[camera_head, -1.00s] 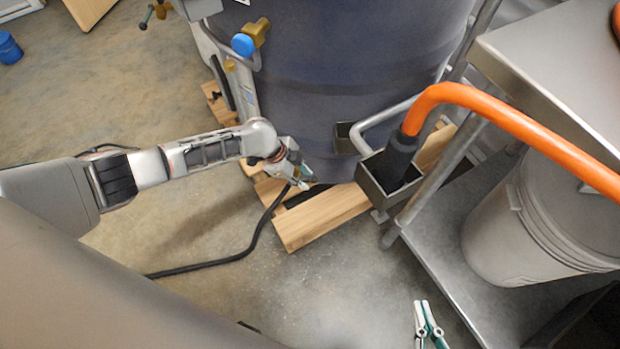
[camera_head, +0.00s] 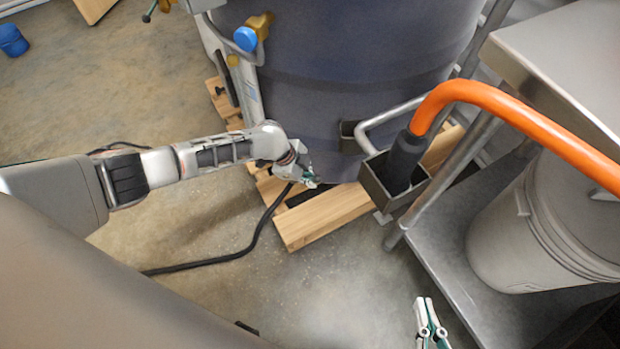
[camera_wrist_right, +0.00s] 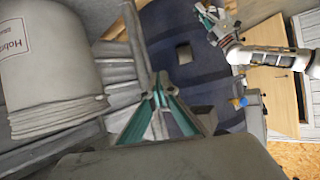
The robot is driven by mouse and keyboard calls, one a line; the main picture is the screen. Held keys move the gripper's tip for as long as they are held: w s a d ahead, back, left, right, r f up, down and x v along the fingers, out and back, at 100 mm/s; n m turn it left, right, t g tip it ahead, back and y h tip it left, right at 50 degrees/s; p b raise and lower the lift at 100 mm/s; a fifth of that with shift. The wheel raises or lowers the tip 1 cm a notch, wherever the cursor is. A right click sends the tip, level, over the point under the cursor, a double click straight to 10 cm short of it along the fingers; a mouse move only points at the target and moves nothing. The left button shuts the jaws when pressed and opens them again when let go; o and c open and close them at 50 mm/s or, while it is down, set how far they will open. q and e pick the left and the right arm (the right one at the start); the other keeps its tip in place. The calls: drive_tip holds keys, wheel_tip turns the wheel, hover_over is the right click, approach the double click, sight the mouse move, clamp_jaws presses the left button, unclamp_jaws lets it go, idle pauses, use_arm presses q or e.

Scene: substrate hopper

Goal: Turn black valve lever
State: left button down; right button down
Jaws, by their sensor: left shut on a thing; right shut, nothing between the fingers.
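My left gripper (camera_head: 313,181) is low at the foot of the dark blue hopper (camera_head: 340,95), just above the wooden pallet. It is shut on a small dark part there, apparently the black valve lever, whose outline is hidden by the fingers. In the right wrist view, the left gripper (camera_wrist_right: 213,22) also shows against the hopper. My right gripper (camera_head: 430,318) is shut and empty over the floor at the lower right, well away from the hopper. Its fingertips (camera_wrist_right: 160,85) meet in the right wrist view.
A black hose (camera_head: 235,257) runs over the floor near my left arm. Right of the pallet (camera_head: 325,217) stand a metal holder (camera_head: 378,190) with an orange-handled tool (camera_head: 500,105), a steel table (camera_head: 560,55) and a grey bucket (camera_head: 540,225). A blue-capped valve (camera_head: 245,39) sits upper left.

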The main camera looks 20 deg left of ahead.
use_arm(q)
drive_tip(key=shift+w+d+f+y+p, duration=0.15)
drive_tip(key=shift+d+y+p, duration=0.25)
drive_tip(key=shift+y, duration=0.3)
drive_tip(key=shift+d+f+y, duration=0.1)
drive_tip(key=shift+f+y, duration=0.05)
drive_tip(key=shift+y, duration=0.15)
drive_tip(key=shift+d+f+y, duration=0.2)
drive_tip(key=shift+f+y, duration=0.4)
drive_tip(key=shift+y, duration=0.1)
wheel_tip(320, 180, down, 3)
drive_tip(key=y, duration=0.2)
drive_tip(key=y+b, duration=0.1)
drive_tip(key=shift+r+m+y, duration=0.2)
drive_tip(key=shift+m+y, duration=0.2)
use_arm(e)
drive_tip(key=shift+w+a+r, duration=0.1)
drive_tip(key=shift+w+r, duration=0.2)
drive_tip(key=shift+r, duration=0.15)
drive_tip(key=shift+f, duration=0.1)
use_arm(q)
drive_tip(key=c, duration=2.1)
unclamp_jaws()
drive_tip(key=shift+c, duration=0.2)
use_arm(e)
drive_tip(key=shift+s+f, duration=0.25)
